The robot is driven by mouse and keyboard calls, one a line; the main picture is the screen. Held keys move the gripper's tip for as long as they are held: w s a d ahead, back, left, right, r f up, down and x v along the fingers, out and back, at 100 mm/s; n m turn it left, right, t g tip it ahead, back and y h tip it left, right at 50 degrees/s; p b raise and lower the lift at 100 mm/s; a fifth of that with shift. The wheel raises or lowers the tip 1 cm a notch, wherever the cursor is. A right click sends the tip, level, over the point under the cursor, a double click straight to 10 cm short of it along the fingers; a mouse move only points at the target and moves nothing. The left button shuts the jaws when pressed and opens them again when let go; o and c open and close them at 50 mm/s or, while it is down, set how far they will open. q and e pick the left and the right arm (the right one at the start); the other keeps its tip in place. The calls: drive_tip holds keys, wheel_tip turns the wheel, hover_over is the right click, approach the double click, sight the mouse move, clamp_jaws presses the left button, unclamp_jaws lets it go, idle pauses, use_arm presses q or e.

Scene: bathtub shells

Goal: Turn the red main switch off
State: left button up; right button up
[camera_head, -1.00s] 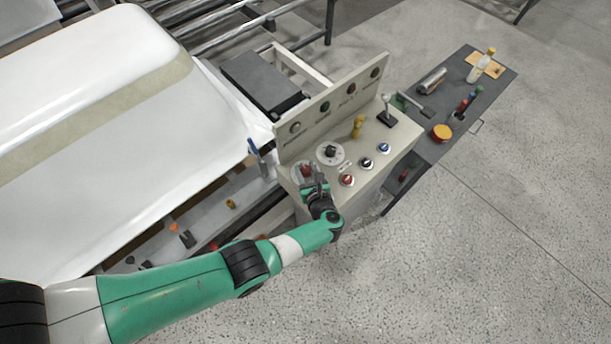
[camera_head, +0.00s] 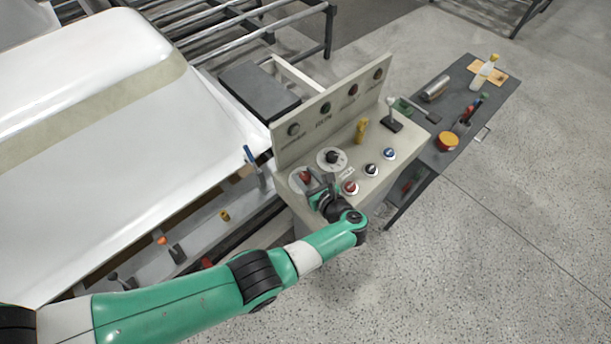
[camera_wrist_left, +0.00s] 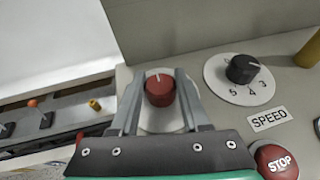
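The red main switch (camera_head: 305,177) is a round red knob on a pale round plate, at the near left corner of the beige control panel (camera_head: 375,187). In the left wrist view the red switch (camera_wrist_left: 160,91) has its white mark pointing up the picture. My left gripper (camera_head: 316,186) is at the switch, just right of it in the head view. In the left wrist view the left gripper's fingers (camera_wrist_left: 160,80) are apart, one on each side of the knob, with visible gaps. The plate is partly hidden by the fingers. My right gripper is not in view.
The black speed dial (camera_head: 332,157), red STOP button (camera_head: 350,188), black button (camera_head: 371,169) and blue button (camera_head: 389,154) are close by. The panel's upright back board (camera_head: 335,107) rises behind. A white tub shell (camera_head: 90,150) lies left; a grey tool table (camera_head: 455,110) stands right.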

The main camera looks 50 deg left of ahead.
use_arm(q)
drive_tip(key=o, duration=0.4)
drive_tip(key=shift+c, duration=0.2)
drive_tip(key=v, duration=1.1)
drive_tip(key=shift+s+d+r+p, duration=0.1)
drive_tip(key=shift+d+p, duration=0.2)
drive_tip(key=shift+p, duration=0.05)
